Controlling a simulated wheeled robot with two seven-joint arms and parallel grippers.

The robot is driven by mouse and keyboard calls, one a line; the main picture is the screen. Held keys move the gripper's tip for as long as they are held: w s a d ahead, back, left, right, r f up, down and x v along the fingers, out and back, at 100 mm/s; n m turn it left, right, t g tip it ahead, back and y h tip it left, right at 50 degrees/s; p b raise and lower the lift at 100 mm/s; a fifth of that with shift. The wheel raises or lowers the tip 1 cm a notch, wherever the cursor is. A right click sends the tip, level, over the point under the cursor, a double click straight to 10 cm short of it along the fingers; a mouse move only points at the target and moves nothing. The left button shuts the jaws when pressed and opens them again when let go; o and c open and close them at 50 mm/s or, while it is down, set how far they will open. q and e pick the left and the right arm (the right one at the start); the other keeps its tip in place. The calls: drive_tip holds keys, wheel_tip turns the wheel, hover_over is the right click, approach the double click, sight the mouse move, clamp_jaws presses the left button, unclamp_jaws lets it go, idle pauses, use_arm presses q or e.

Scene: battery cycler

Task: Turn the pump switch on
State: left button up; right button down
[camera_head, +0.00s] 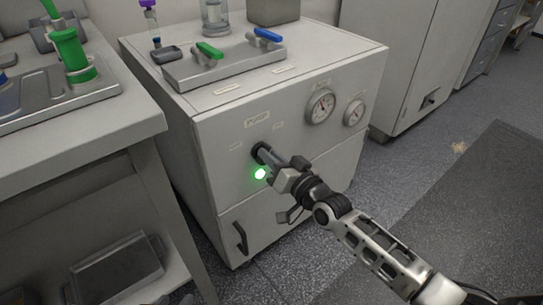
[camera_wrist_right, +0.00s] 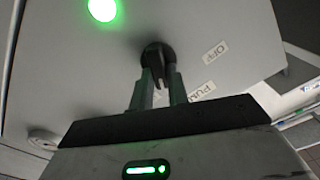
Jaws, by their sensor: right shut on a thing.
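The pump switch is a round black knob (camera_head: 260,150) on the front panel of the white cabinet, below a small label plate. My right gripper (camera_head: 270,156) reaches it from the lower right, its fingers shut on the knob. In the right wrist view the black knob (camera_wrist_right: 157,55) sits between the tips of my right gripper (camera_wrist_right: 160,82), which partly hide it. An OFF label (camera_wrist_right: 215,52) and a PUMP label (camera_wrist_right: 202,91) are beside it. A round green light (camera_head: 260,174) is lit just below the knob. My left gripper is not seen.
Two round gauges (camera_head: 320,106) are on the panel to the right. A metal block with a green lever (camera_head: 209,50) and a blue lever (camera_head: 268,35) lies on the cabinet top. A dark door handle (camera_head: 240,238) is below. A bench (camera_head: 140,125) stands close on the left.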

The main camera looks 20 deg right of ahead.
drive_tip(key=c, duration=1.4)
unclamp_jaws()
drive_tip(key=shift+o, duration=0.2)
